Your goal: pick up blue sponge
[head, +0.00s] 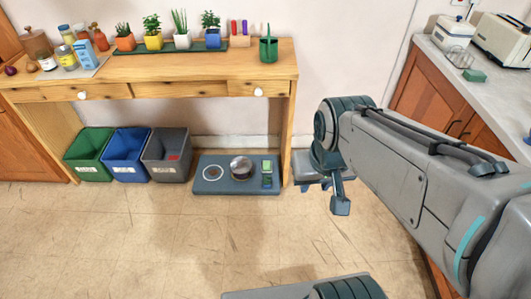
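I cannot pick out a clearly blue sponge in the head view. A small green, sponge-like block (475,75) lies on the grey counter at the right. My gripper (338,203) hangs at the end of my arm, right of the wooden table's right leg and above the floor. It is well apart from the counter items. Its fingers are partly hidden, so I cannot tell its opening, and I see nothing held.
The wooden table (190,76) carries potted plants, jars and a green watering can (268,48). Beneath it stand green (88,153), blue (126,155) and grey bins (167,155) and a low blue platform (209,187). The counter (448,66) holds white appliances. Floor in front is mostly clear.

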